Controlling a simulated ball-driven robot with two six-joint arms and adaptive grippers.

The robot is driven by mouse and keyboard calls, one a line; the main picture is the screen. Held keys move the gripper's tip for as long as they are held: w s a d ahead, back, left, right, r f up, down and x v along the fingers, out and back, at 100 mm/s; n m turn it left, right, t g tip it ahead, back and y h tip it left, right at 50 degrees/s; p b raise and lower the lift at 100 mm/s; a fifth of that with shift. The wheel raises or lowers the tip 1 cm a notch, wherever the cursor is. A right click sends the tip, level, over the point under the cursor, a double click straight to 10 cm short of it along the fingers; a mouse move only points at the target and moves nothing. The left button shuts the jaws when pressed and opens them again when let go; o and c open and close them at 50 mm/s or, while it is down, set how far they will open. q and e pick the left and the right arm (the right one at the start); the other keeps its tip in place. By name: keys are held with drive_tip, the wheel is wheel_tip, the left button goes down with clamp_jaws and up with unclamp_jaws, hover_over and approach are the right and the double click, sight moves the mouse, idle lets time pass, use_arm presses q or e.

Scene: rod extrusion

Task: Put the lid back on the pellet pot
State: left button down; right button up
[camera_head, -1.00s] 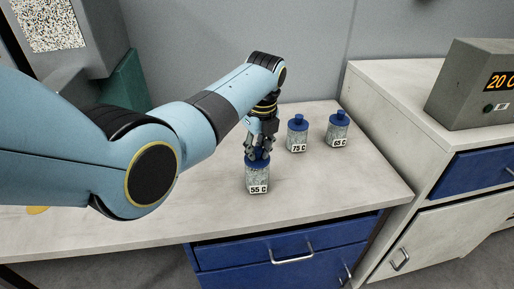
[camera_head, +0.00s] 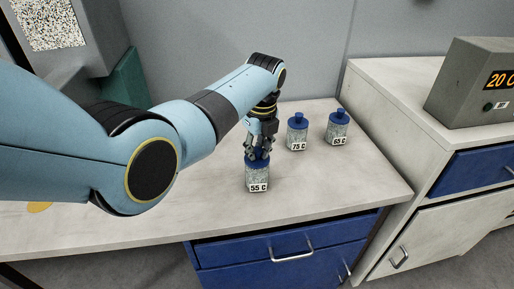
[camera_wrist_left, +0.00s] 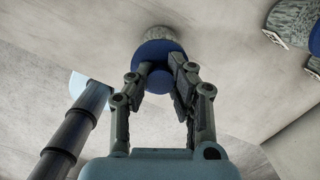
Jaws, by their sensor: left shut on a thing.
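A clear pellet pot (camera_head: 257,177) labelled 55 C stands upright on the pale worktop. Its blue lid (camera_head: 257,163) sits at the pot's mouth, partly hidden by my fingers. My left gripper (camera_head: 256,155) points down from above and is shut on the lid's knob. In the left wrist view the gripper (camera_wrist_left: 160,82) has a finger on each side of the blue lid (camera_wrist_left: 157,52), with the grey speckled pot (camera_wrist_left: 158,32) beyond it. The lid looks level and against the pot; whether it is fully seated I cannot tell. My right gripper is not in view.
Two more pots with blue lids, 75 C (camera_head: 297,134) and 65 C (camera_head: 338,131), stand behind and to the right. A grey box (camera_head: 480,85) with an orange display sits on the right cabinet. Worktop in front of the pot is clear.

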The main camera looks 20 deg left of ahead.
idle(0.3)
use_arm(q)
drive_tip(key=shift+p, duration=0.35)
idle(0.7)
drive_tip(key=shift+f, duration=0.1)
idle(0.3)
drive_tip(key=shift+p, duration=0.4)
idle(0.4)
drive_tip(key=c, duration=0.7)
unclamp_jaws()
